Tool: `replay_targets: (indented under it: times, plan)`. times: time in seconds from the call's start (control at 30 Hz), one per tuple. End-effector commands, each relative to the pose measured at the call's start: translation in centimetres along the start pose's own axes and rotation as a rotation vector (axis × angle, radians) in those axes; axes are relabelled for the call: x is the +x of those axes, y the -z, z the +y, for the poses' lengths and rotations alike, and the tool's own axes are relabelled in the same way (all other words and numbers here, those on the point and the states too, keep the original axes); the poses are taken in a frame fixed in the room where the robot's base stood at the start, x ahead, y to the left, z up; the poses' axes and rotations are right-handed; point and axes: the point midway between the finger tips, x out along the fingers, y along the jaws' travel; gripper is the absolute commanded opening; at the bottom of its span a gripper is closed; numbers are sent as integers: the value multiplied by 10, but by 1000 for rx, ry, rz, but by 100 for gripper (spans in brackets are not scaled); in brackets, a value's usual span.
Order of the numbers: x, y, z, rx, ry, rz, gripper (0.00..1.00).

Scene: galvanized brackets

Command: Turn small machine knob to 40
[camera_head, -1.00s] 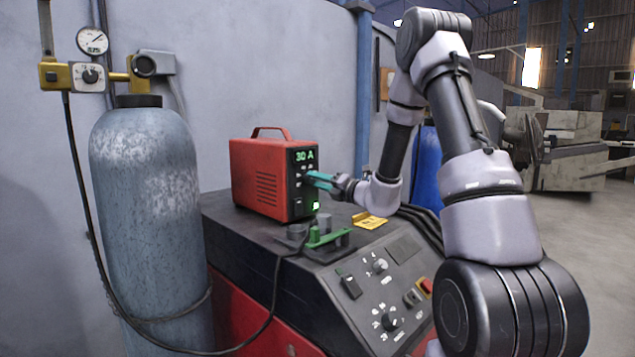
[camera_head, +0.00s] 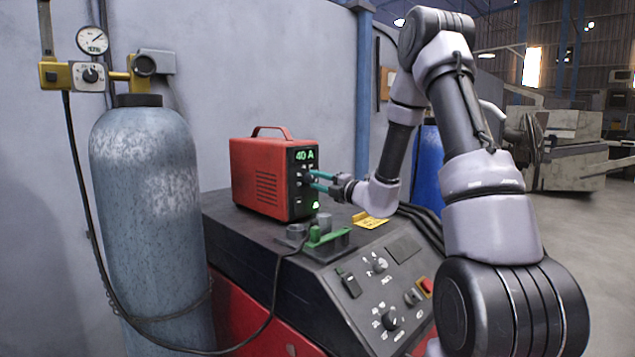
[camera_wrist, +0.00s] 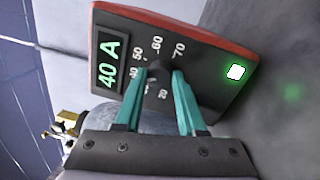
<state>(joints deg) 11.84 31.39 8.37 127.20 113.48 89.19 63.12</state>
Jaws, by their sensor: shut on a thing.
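The small red machine (camera_head: 262,178) stands on top of the larger dark machine, its black front panel facing my arm. Its green display (camera_head: 304,156) reads 40 A; the display also shows in the wrist view (camera_wrist: 108,70). The dark knob (camera_wrist: 158,68) sits on the panel, with a scale of numbers such as 50, 60 and 70 around it. My gripper (camera_head: 312,181), with teal fingers, is shut on the knob; in the wrist view the fingertips (camera_wrist: 163,76) lie on either side of it. The knob's pointer is mostly hidden.
The large machine (camera_head: 330,283) has knobs and switches on its sloped panel. Green and grey parts (camera_head: 325,235) and a yellow tag (camera_head: 370,221) lie below my gripper. A gas cylinder (camera_head: 145,200) with a hose stands at left.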

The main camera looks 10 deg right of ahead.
Motion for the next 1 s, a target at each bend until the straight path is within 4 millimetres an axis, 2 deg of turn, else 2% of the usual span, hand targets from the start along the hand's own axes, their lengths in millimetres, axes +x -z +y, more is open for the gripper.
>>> replay_targets:
  times: [0.17,0.2,0.27,0.67,0.77,1.0]
  plan:
    - [-1,0,-1,-1,2,-1,0]
    - [-1,0,-1,-1,2,-1,47]
    - [-1,0,-1,-1,2,-1,69]
    - [-6,-1,0,-3,2,-1,69]
    - [-19,-2,-1,-1,3,-3,69]
    - [-68,-2,-1,-1,3,-4,69]
